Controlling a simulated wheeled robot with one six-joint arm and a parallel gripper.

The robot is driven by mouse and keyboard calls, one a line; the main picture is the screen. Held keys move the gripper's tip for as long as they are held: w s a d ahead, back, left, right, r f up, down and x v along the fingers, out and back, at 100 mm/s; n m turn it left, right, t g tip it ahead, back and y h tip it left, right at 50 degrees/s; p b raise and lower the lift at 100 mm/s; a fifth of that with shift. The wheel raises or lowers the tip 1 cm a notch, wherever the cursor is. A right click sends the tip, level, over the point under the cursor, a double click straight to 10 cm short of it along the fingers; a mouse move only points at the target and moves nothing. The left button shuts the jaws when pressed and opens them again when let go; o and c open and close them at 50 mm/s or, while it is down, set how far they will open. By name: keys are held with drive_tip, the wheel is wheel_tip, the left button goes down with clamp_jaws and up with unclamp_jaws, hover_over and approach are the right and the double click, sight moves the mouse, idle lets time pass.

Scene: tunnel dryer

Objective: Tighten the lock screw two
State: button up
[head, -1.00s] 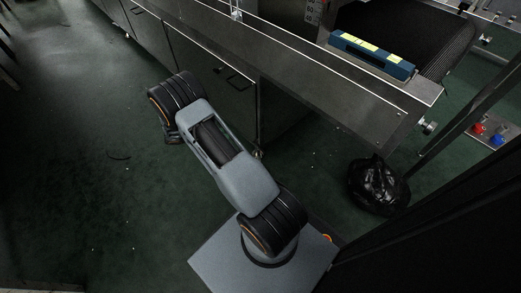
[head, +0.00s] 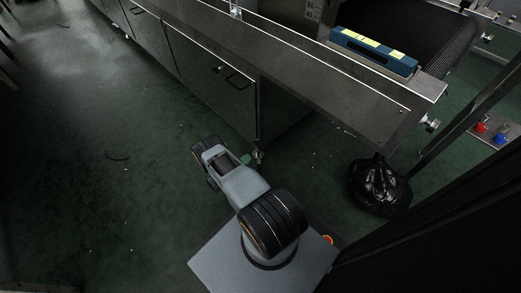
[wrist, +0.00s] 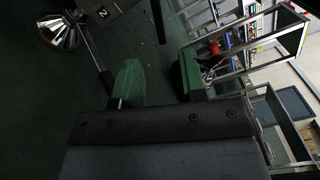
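A black plate with a white "2" (wrist: 103,12) shows at the top of the wrist view. Left of it is a shiny metal cone-shaped foot (wrist: 58,32), with a thin rod running from it toward my left finger. I cannot make out for sure which part is lock screw two. My gripper (wrist: 160,80) is open, its two green-padded fingers apart with only floor between them. In the head view, a small metal foot (head: 258,155) stands below the cabinet corner, and a green finger pad shows just left of it; most of my gripper is hidden by my arm.
The long metal cabinet (head: 215,75) and its overhanging top (head: 330,85) stand beside my arm. A blue box (head: 375,50) lies on top. A black bag (head: 378,187) sits on the floor at right. Green floor is free at left.

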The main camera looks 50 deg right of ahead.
sight(260, 149)
drive_tip(key=d, duration=0.3)
drive_tip(key=d+b, duration=0.1)
drive_tip(key=d, duration=0.6)
drive_tip(key=shift+s+b, duration=0.35)
drive_tip(key=shift+b, duration=0.05)
drive_tip(key=shift+c, duration=0.4)
clamp_jaws()
